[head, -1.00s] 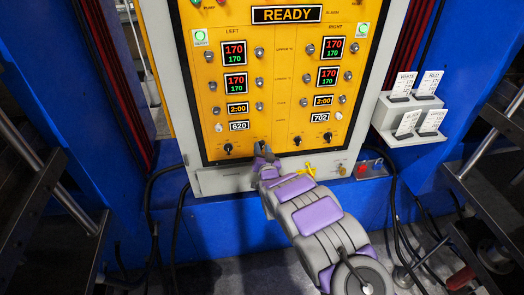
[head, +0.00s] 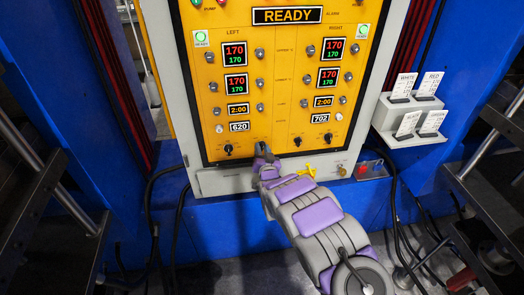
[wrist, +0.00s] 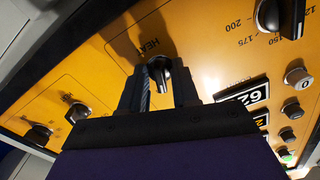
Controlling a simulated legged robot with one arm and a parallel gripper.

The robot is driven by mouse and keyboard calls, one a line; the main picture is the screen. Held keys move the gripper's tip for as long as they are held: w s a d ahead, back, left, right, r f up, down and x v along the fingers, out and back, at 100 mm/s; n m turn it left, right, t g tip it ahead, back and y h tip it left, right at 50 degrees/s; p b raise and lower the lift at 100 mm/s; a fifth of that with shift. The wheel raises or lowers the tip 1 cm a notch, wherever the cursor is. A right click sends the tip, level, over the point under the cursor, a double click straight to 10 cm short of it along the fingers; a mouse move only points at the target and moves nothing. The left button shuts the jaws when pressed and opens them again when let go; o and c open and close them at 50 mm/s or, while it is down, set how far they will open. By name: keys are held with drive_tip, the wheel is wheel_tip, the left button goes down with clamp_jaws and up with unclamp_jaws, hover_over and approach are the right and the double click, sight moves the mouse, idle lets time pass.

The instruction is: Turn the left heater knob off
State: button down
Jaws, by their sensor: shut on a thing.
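The left heater knob (wrist: 159,70) is black with a pale marker edge and sits below the word HEAT on the yellow panel in the wrist view. My gripper (wrist: 160,88) has its two dark fingers on either side of this knob and is shut on it. In the head view my gripper (head: 262,148) is at the bottom edge of the panel and hides the knob. The knob's exact pointing direction is hard to read.
The yellow panel (head: 270,120) has LEFT and RIGHT columns with red and green readouts. Another black knob (head: 228,150) is left of my gripper, and two more (head: 297,140) are to its right. A grey card holder (head: 412,120) stands at the right.

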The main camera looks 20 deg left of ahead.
drive_tip(key=shift+n+b, duration=0.55)
drive_tip(key=shift+n, duration=3.65)
drive_tip(key=c, duration=1.2)
unclamp_jaws()
drive_tip(key=p+v, duration=0.4)
drive_tip(key=v, duration=1.3)
drive_tip(key=shift+s+f, duration=0.1)
drive_tip(key=shift+s, duration=0.1)
